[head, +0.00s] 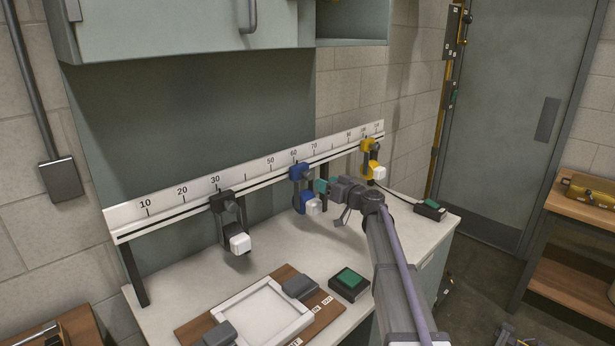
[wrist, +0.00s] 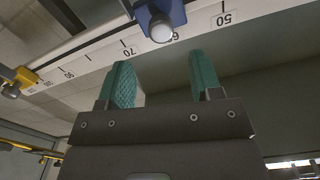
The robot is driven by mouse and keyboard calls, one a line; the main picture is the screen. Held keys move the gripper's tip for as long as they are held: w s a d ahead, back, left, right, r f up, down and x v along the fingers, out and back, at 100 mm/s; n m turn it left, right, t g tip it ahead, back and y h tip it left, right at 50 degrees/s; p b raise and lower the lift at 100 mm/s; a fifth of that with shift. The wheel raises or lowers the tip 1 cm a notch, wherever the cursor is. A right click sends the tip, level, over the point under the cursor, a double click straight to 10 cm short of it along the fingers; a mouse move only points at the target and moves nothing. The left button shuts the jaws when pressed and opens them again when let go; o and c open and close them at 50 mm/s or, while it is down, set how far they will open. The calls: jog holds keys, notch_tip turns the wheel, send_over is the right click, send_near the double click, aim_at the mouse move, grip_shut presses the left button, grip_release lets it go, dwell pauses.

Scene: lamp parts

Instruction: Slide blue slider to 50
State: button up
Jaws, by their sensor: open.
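The blue slider (head: 300,172) sits on the white scale rail (head: 164,208), just below the 60 mark. Its lower part hangs down with a white knob at the end. In the wrist view the blue slider (wrist: 160,12) is at the top, beyond and between my fingertips, partly covering the 60. The 50 mark (wrist: 224,19) is to its right there. My gripper (head: 323,186) is open with teal fingers, just right of the blue slider in the head view. In the wrist view my gripper (wrist: 158,60) has nothing between its fingers.
A black slider (head: 222,203) sits near 30 and a yellow slider (head: 370,147) near the rail's right end. Below on the bench are a wooden board with a white frame (head: 262,312) and a green-topped box (head: 349,283). Another green-topped box (head: 430,210) stands at the right.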

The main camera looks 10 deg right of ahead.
aim_at(310, 176)
jog(key=x, duration=0.9)
jog(key=shift+w+a, duration=0.1)
jog(key=shift+a, duration=0.1)
jog(key=shift+c, duration=0.2)
grip_shut()
